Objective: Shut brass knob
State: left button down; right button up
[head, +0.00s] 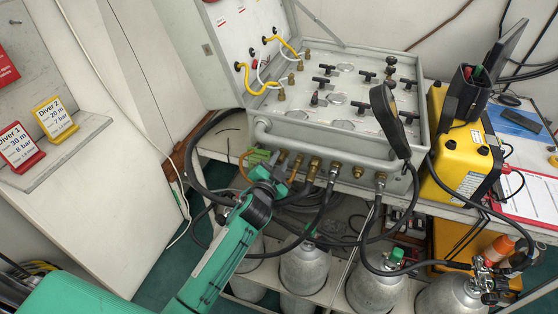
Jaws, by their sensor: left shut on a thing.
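The grey air panel (335,115) stands open on a bench, with a row of brass fittings (314,168) along its front edge. My left gripper (271,168) reaches up from below to the left end of this row. It is shut at the leftmost brass knob (283,158), which its fingers partly cover. How the fingers sit around the knob is too small to tell. My right gripper is not in view.
Black hoses hang from the front fittings. Grey cylinders (304,268) stand below the bench. A black paddle-shaped piece (388,115) rises before the panel's right side. A yellow case (460,150) stands at right, and dive cards (56,118) at far left.

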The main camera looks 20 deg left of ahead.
pick_arm(q)
jog(key=shift+m, duration=0.5)
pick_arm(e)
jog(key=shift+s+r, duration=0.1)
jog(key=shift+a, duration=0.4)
pick_arm(q)
jog(key=c, duration=1.5)
grip_release()
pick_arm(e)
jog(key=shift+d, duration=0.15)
pick_arm(q)
jog(key=shift+s, duration=0.15)
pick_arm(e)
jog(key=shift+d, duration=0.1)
